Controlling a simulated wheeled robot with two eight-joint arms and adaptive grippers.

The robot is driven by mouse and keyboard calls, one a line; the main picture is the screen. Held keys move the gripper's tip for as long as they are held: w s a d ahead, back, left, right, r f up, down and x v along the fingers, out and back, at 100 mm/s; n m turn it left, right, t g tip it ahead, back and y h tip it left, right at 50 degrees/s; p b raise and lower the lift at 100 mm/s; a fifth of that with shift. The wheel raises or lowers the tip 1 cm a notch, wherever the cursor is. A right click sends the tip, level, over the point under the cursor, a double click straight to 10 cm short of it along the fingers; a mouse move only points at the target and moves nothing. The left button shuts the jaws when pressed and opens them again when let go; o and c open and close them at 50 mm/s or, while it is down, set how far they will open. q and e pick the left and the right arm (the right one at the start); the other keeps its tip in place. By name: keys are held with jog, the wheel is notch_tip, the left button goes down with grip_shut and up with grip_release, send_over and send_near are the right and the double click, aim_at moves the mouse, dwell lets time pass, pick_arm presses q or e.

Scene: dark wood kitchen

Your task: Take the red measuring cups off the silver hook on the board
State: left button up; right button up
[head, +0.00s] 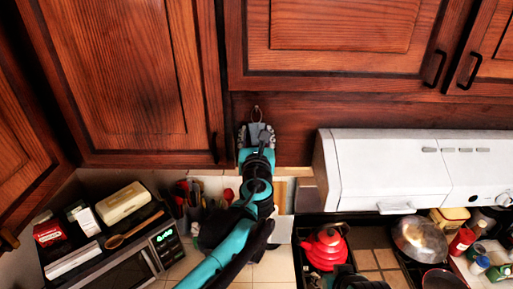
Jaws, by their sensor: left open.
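My left gripper (257,131) is raised at the wood board (285,115) under the upper cabinets, its fingers open and pointing up. A small silver hook (256,112) shows just above the fingertips. I cannot make out red measuring cups on the hook; the gripper and arm cover the area just below it. A small red piece (228,195) shows left of my left arm, lower down, but I cannot tell what it is.
A white range hood (400,170) juts out to the right of the gripper. Cabinet doors hang above and left. Below are a red kettle (325,249) on the stove, a metal pan (419,238), a utensil group (188,195) and a microwave (130,268).

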pick_arm(q)
grip_shut()
jog(key=shift+s+r, duration=0.1)
jog(key=shift+r, duration=0.05)
dwell(0.4)
jog(key=shift+s+r, duration=0.15)
jog(key=shift+s, duration=0.05)
jog(key=s+r+b, duration=0.1)
jog(key=s+r, duration=0.2)
jog(key=s, duration=0.3)
jog(key=s+r+b, duration=0.1)
jog(key=s+r, duration=0.3)
jog(key=s, duration=0.3)
jog(key=shift+s+r, duration=0.2)
jog(key=shift+r, duration=0.05)
jog(key=shift+r, duration=0.1)
jog(key=shift+r+p, duration=0.75)
jog(key=shift+r, duration=0.1)
